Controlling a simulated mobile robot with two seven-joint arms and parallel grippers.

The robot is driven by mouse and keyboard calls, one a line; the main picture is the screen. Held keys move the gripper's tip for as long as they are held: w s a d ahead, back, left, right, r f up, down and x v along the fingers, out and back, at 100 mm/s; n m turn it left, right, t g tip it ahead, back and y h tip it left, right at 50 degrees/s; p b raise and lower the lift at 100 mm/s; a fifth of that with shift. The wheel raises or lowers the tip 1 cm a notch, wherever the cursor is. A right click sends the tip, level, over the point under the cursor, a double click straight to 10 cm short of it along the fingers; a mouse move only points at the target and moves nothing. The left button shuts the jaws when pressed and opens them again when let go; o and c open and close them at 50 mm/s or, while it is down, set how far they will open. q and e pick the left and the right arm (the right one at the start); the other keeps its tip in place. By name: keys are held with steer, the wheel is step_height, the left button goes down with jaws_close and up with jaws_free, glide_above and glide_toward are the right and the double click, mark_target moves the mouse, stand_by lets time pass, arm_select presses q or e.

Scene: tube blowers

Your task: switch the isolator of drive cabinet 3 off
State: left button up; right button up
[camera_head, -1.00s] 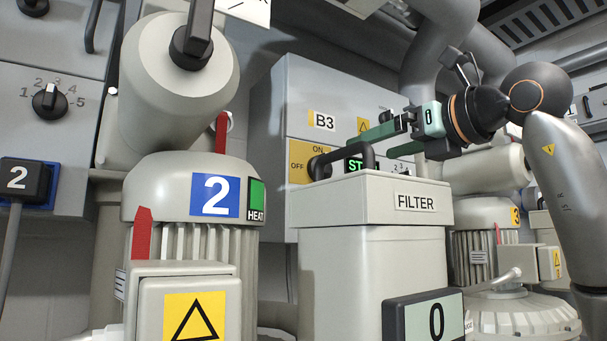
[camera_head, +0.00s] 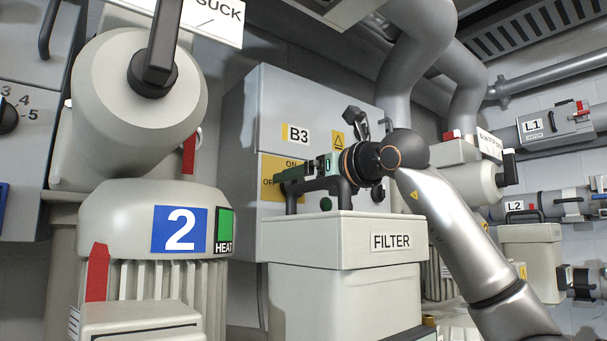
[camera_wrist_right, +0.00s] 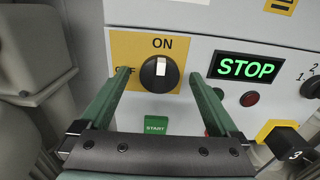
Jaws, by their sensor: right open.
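Drive cabinet 3 is the grey box (camera_head: 240,115) marked B3 in the head view. Its isolator is a black rotary knob (camera_wrist_right: 151,84) on a yellow plate (camera_wrist_right: 120,48) in the right wrist view. The knob's white pointer stands upright, toward ON; OFF is at the left, partly covered by a finger. My right gripper (camera_wrist_right: 160,76) is open, one green finger on each side of the knob with gaps visible. In the head view my right gripper (camera_head: 283,179) is in front of the yellow plate (camera_head: 270,163) and hides the knob. My left gripper is not in view.
A lit STOP display (camera_wrist_right: 245,68), a green START button (camera_wrist_right: 156,125) and a black plug marked 3 (camera_wrist_right: 292,147) sit near the fingers. The FILTER box (camera_head: 352,240) stands just below my right gripper. Blower 2 (camera_head: 150,205) is at the left.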

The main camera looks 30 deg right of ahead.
steer(key=shift+w, duration=0.1)
steer(key=shift+c, duration=0.4)
steer(key=c, duration=1.3)
steer(key=shift+r+n, duration=0.1)
steer(key=shift+n, duration=0.3)
steer(key=n+p, duration=0.4)
steer(key=n, duration=0.3)
steer(key=shift+a, duration=0.15)
steer(key=n, duration=0.5)
steer(key=shift+a+f, duration=0.1)
steer(key=shift+f, duration=0.1)
steer(key=n, duration=0.5)
steer(key=shift+f, duration=0.15)
steer(key=shift+n, duration=0.3)
